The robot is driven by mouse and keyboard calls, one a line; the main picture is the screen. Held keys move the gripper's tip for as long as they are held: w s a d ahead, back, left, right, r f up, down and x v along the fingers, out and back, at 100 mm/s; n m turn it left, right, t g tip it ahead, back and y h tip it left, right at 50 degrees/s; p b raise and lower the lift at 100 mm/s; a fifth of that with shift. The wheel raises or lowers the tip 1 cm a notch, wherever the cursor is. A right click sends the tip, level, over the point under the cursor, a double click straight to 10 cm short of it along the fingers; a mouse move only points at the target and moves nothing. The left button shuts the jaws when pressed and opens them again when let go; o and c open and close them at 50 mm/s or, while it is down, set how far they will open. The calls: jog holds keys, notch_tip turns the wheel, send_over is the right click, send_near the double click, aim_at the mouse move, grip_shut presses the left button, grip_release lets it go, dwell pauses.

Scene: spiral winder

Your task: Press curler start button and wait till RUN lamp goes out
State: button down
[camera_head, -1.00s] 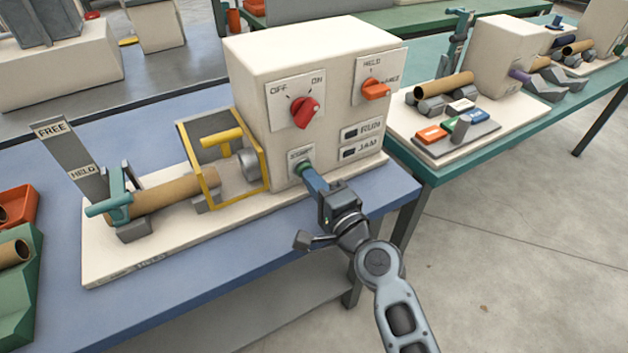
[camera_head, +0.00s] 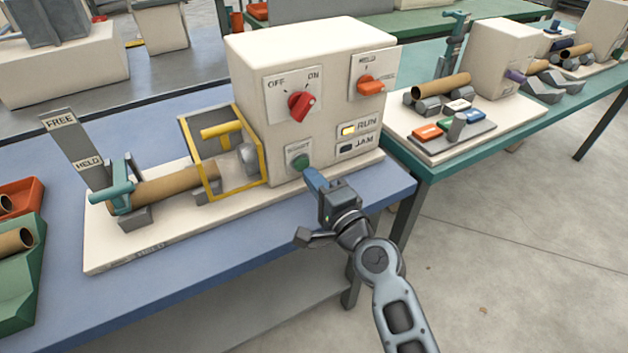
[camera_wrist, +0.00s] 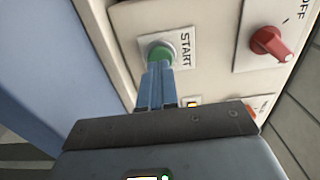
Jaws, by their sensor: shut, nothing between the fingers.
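The curler is a cream machine box (camera_head: 330,120) on a base plate. Its green start button (camera_head: 301,162) is low on the front face; in the wrist view the button (camera_wrist: 160,54) sits on a START plate. My gripper (camera_head: 310,172) is shut and empty, its blue fingertips just in front of the button. In the wrist view the fingertips (camera_wrist: 160,66) overlap the button's lower edge, so contact is hard to tell. The RUN lamp (camera_head: 348,131) is lit yellow. The JAM lamp (camera_head: 346,149) is dark.
A red OFF/ON knob (camera_head: 301,106) and an orange knob (camera_head: 371,84) are above. A cardboard tube (camera_head: 178,188) lies along the base, running toward a yellow-framed guard (camera_head: 232,160). A neighbouring machine (camera_head: 502,60) stands on the green table at right. Open floor lies to the right.

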jog(key=b+v, duration=0.1)
jog(key=v, duration=1)
jog(key=shift+f, duration=0.1)
dwell(0.5)
jog(key=s+d+f+n+h, duration=0.2)
jog(key=s+d+f+h, duration=0.15)
jog(key=s+d, duration=0.55)
jog(key=s+d+f+n+h, duration=0.2)
jog(key=s+d+f+h, duration=0.3)
jog(key=s, duration=0.7)
jog(key=s+d+r+n, duration=0.3)
jog(key=s+r, duration=0.3)
jog(key=s, duration=0.2)
jog(key=s+d+r+n+h, duration=0.1)
jog(key=s+d+r+n, duration=0.2)
jog(key=s+r, duration=0.3)
jog(key=s+n, duration=0.1)
jog(key=s, duration=0.2)
jog(key=shift+s+r, duration=0.15)
jog(key=shift+s, duration=0.15)
jog(key=c, duration=1.8)
grip_release()
jog(key=shift+h, duration=0.25)
